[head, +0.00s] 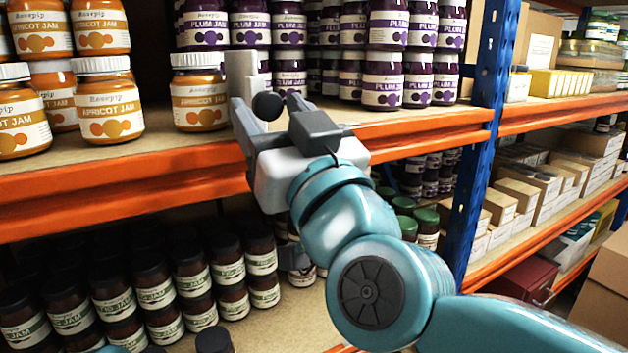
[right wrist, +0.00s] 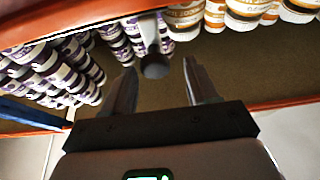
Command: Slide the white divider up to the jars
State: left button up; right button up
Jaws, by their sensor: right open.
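The white divider (head: 240,64) stands upright on the upper shelf, between the apricot jars (head: 198,92) and the plum jars (head: 382,80). A dark round knob (head: 267,106) is on its front. My right gripper (head: 262,112) is open at the shelf's front edge and hides the divider's lower part. In the right wrist view the knob (right wrist: 155,66) shows between and beyond the two spread fingers (right wrist: 162,84), with the divider (right wrist: 149,32) behind it. I cannot tell whether a finger touches the knob.
An orange shelf beam (head: 120,186) runs below the upper shelf. A blue upright (head: 480,130) stands to the right. Dark jars (head: 185,268) with green-edged labels fill the lower shelf. Bare shelf board shows in front of the plum jars.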

jog(key=b+v, duration=0.2)
jog(key=v, duration=1.1)
jog(key=shift+s+d+b, duration=0.15)
jog(key=shift+s+b, duration=0.15)
jog(key=shift+b, duration=0.1)
jog(key=shift+r, duration=0.1)
